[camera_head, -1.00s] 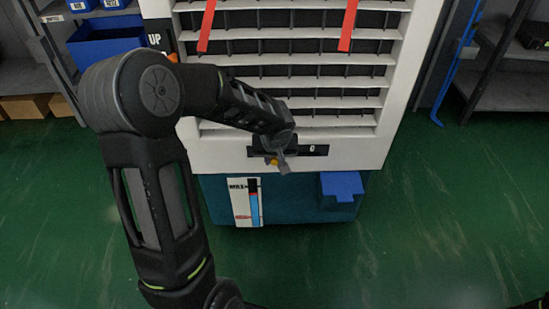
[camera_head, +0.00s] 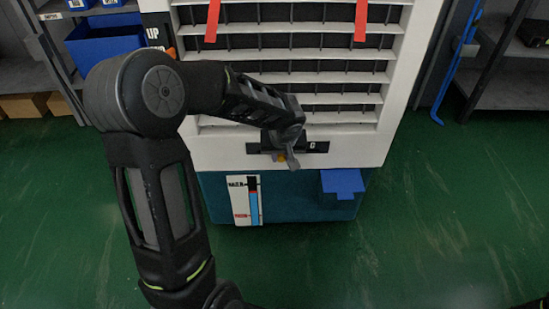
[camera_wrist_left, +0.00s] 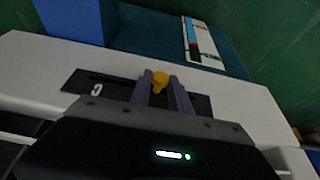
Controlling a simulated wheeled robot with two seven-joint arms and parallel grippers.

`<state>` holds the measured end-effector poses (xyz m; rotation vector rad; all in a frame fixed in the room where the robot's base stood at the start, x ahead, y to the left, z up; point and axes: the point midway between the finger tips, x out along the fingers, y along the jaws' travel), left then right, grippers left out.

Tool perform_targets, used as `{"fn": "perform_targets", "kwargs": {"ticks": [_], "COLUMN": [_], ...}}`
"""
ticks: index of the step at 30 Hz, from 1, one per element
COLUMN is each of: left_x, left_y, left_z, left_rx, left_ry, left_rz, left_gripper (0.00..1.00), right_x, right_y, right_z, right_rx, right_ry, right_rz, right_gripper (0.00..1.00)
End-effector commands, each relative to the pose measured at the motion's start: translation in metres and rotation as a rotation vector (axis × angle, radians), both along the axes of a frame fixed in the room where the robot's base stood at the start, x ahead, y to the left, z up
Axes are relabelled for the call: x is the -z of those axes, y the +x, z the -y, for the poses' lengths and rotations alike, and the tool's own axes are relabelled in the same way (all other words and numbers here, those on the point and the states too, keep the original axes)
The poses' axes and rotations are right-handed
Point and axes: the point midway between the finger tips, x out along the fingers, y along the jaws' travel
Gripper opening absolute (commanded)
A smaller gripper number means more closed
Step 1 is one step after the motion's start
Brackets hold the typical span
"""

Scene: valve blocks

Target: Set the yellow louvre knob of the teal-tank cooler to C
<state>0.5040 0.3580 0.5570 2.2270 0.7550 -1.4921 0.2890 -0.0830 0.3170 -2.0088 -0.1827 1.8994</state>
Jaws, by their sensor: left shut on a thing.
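The cooler is a white louvred unit (camera_head: 210,152) on a teal tank (camera_head: 295,207). The yellow louvre knob (camera_head: 281,157) shows at a dark slot plate (camera_head: 318,147) below the louvres, largely covered by my left gripper (camera_head: 291,156). In the left wrist view the yellow knob (camera_wrist_left: 159,79) sits between the two fingers of the left gripper (camera_wrist_left: 161,88), which is shut on it. The letter C (camera_wrist_left: 97,90) is on the plate, a short way left of the fingers there. In the head view it lies just right of the gripper. My right gripper is not in view.
Red strips (camera_head: 361,20) hang over the louvres. A blue block (camera_head: 342,183) juts from the tank's right front, beside a level gauge (camera_head: 245,200). Shelving with blue bins (camera_head: 105,42) stands left, more shelving (camera_head: 505,85) right. The green floor in front is clear.

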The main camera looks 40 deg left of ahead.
Motion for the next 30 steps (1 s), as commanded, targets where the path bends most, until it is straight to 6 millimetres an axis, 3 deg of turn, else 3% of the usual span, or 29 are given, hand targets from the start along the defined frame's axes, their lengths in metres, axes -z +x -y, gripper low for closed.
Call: {"fn": "perform_targets", "kwargs": {"ticks": [1, 3, 9, 21, 22, 30], "left_x": [0.008, 0.009, 0.004, -0.001, -0.001, -0.001], "left_y": [0.01, 0.022, 0.051, 0.058, 0.058, 0.058], "left_z": [0.012, 0.028, 0.066, 0.077, 0.077, 0.076], "left_rx": [0.009, 0.01, 0.007, 0.006, 0.006, 0.005], "left_ry": [-0.001, -0.001, -0.002, -0.005, -0.004, -0.003], "left_rz": [0.009, 0.01, 0.008, 0.008, 0.008, 0.006], "left_gripper": [0.0, 0.0, 0.0, 0.0, 0.26, 0.44], "right_x": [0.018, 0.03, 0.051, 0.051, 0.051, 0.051], "right_y": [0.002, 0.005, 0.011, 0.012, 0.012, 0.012], "right_z": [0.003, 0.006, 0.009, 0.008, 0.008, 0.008], "right_rx": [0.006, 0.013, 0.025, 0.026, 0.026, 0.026], "right_ry": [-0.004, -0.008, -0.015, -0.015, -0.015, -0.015], "right_rz": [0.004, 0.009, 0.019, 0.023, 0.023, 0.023], "right_gripper": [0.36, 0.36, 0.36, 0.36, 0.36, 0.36]}}
